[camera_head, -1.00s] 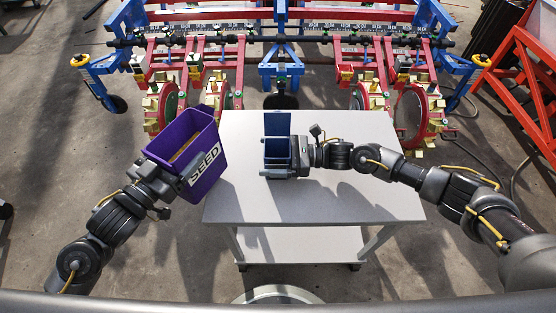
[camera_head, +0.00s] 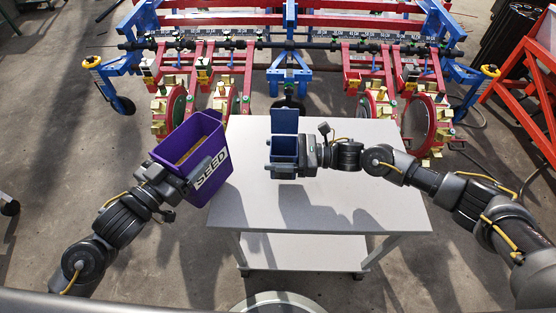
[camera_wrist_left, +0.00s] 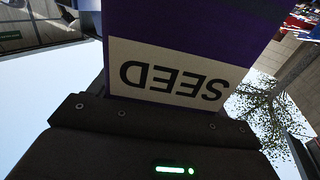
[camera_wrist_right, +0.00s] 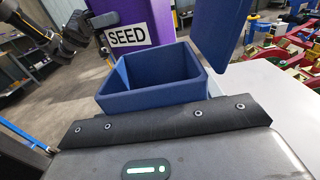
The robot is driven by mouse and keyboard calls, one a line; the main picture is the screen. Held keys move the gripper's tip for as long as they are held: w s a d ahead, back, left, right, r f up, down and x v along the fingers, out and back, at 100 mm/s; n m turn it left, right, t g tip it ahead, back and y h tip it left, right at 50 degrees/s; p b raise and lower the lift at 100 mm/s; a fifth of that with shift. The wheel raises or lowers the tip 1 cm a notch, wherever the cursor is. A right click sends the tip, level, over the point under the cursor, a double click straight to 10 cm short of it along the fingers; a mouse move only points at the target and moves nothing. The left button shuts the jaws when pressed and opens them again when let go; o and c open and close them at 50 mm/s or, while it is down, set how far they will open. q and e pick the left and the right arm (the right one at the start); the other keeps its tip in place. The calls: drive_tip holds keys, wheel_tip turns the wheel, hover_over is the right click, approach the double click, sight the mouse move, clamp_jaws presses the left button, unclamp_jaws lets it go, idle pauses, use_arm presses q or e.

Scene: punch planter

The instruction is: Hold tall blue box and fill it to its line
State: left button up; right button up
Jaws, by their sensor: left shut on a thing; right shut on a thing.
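The purple seed bin (camera_head: 214,148) with a white SEED label is held at the table's left side. Tan contents (camera_head: 192,153) show inside it. My left gripper (camera_head: 190,184) is shut on its near side; the label fills the left wrist view (camera_wrist_left: 175,75). The blue box (camera_head: 284,167), with its lid (camera_head: 284,122) raised at the back, is over the table's middle. My right gripper (camera_head: 291,160) is shut on it. In the right wrist view the box (camera_wrist_right: 155,90) is open, with blue inner walls and no seed visible; its floor is unclear. Bin and box are apart.
The grey table (camera_head: 350,205) is bare to the right and in front. A red and blue planter machine (camera_head: 290,75) stands behind it. An orange-red frame (camera_head: 520,85) stands at the right. Concrete floor lies around the table.

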wheel_tip(320, 180, up, 7)
drive_tip(key=shift+f, duration=0.1)
wheel_tip(320, 180, down, 7)
idle(0.4)
drive_tip(key=shift+f, duration=0.3)
drive_tip(key=shift+f, duration=1)
drive_tip(key=shift+f, duration=0.2)
drive_tip(key=o, duration=1.1)
drive_tip(key=c, duration=1.3)
